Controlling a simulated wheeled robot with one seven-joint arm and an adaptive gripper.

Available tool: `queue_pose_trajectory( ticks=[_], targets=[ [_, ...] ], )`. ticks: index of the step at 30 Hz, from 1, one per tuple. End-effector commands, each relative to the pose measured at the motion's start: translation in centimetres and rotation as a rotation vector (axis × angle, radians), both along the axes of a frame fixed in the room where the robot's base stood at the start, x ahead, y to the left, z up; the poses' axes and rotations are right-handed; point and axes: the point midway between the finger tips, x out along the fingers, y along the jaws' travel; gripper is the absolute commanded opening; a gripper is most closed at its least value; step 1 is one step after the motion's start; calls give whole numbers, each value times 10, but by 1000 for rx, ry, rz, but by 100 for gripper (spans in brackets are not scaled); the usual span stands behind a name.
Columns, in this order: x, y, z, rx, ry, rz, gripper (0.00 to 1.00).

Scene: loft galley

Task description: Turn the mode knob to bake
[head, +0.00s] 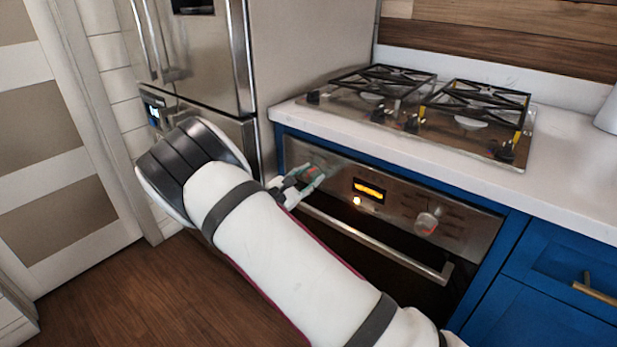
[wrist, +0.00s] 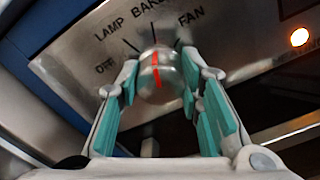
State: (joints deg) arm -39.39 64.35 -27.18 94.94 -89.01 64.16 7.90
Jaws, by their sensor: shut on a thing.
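The mode knob (wrist: 158,76) is a round silver knob with a red line, on the steel oven panel (wrist: 75,62). Around it are the labels OFF, LAMP, BAKE and FAN. The red line points nearly straight up, leaning slightly left, toward the tick under BAKE (wrist: 148,8). My gripper (wrist: 165,98) is shut on the knob, with a teal-padded finger on each side of it. In the head view my gripper (head: 308,182) is at the left end of the oven panel (head: 458,222), and its fingers largely hide the knob.
A lit orange display (head: 369,190) and a small glowing light (head: 357,201) sit right of my gripper. Farther right is a second knob (head: 428,222). The oven handle (head: 385,250) runs below. The fridge (head: 310,60) stands to the left, and a gas hob (head: 430,105) is above.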

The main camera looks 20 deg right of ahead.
Motion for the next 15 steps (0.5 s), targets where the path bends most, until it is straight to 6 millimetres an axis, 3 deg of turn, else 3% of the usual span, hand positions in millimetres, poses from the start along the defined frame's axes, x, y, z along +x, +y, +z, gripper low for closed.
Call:
queue_pose_trajectory(
  ticks=[15],
  targets=[
    [-1, 1, -1, 19, -23, 1, 5]
  ],
)
